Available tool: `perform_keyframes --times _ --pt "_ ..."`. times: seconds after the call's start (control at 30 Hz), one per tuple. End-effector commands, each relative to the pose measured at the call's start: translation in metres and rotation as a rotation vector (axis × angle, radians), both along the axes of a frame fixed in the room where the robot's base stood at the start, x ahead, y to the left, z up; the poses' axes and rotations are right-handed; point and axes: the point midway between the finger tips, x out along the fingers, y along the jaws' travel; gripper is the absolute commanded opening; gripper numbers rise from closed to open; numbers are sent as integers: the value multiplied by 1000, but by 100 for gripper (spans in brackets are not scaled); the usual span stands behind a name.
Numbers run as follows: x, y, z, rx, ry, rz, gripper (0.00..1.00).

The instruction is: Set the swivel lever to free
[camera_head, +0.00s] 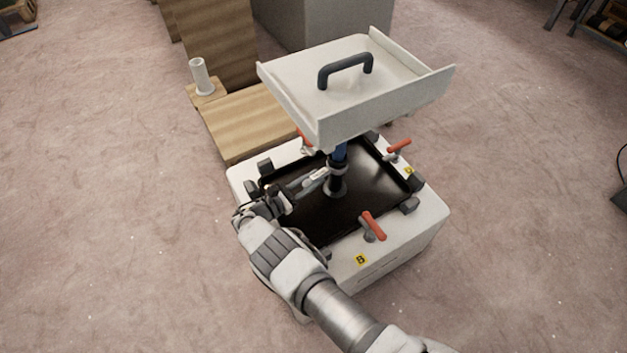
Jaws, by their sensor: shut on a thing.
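A blue-and-dark post (340,158) stands upright from the black recessed panel of a white box. It carries a pale tray-like top (385,88) with a dark handle. My gripper (322,176) reaches in from the left, low beside the post and its dark collar. Its jaws are shut on a small part at the post, which I take to be the swivel lever. The jaws and the tray's shadow hide most of that part, so its setting cannot be read.
Red-handled clamps sit on the white box (415,232): one at the front (373,226), one at the right (399,147), one partly hidden behind the post (304,138). A wooden platform (250,125) with a white cylinder (200,76) stands behind. Open carpet lies left and right.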

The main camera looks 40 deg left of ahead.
Motion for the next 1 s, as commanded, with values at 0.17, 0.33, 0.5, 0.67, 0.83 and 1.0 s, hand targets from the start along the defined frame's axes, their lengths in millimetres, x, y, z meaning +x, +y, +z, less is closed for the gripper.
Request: perform_keyframes --times 0.17,0.33,0.5,0.67,0.83,1.0 --pt "1 1 0 0 -1 -8 0" --pt "1 1 1 -1 -2 -11 0" --pt "1 1 1 -1 -2 -11 0" --pt "1 1 1 -1 -2 -11 43" --pt "1 1 0 0 -1 -10 57" --pt "1 1 0 0 -1 -10 57"
